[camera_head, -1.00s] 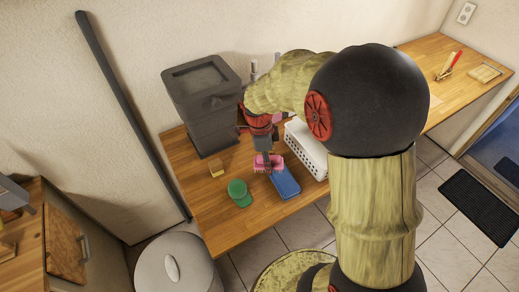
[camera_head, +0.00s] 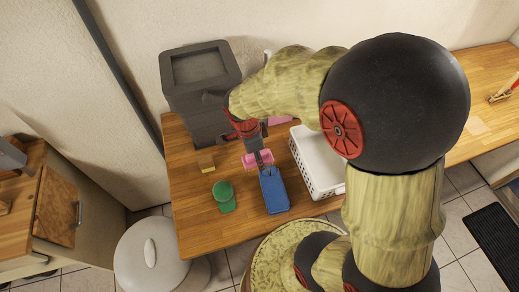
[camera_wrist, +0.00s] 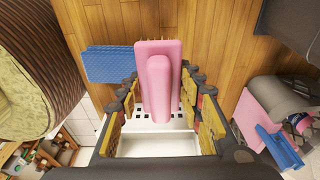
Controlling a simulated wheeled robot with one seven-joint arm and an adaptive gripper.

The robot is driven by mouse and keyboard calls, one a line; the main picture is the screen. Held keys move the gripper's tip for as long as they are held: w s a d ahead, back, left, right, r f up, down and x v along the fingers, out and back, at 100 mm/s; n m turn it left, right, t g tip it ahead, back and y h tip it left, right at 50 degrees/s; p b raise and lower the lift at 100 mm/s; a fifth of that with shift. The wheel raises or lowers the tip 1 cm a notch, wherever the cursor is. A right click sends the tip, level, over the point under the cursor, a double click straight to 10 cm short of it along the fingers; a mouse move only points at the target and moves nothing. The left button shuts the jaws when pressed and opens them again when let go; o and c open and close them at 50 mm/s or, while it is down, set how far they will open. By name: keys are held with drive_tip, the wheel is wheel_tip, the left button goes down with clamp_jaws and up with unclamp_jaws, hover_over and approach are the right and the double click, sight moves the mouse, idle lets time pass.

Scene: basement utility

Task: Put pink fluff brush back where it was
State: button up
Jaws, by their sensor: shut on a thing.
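The pink fluff brush (camera_head: 258,159) is held by my gripper (camera_head: 261,152) over the wooden table, just behind a blue flat object. In the wrist view the brush (camera_wrist: 157,90) lies lengthwise between the fingers, its handle side toward the camera and a few bristles showing at its far end. The fingers of my gripper (camera_wrist: 160,115) are shut on it. I cannot tell whether the brush touches the tabletop.
A dark grey bin (camera_head: 202,95) stands behind left, a white basket (camera_head: 315,165) at right. Bare wood lies at the front left.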

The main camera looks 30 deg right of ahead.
drive_tip(key=w+d+f, duration=0.1)
drive_tip(key=w+f, duration=0.1)
drive_tip(key=w+d+f, duration=0.2)
drive_tip(key=w+f, duration=0.1)
drive_tip(key=w+d+f, duration=0.2)
drive_tip(key=w, duration=0.1)
drive_tip(key=shift+d+f, duration=0.15)
drive_tip(key=shift+f, duration=0.05)
drive_tip(key=shift+w+d+f, duration=0.2)
drive_tip(key=shift+w+f, duration=0.15)
drive_tip(key=shift+f, duration=1.6)
drive_tip(key=shift+f, duration=0.1)
drive_tip(key=shift+f+b, duration=0.1)
drive_tip(key=shift+b, duration=0.3)
drive_tip(key=o, duration=1.1)
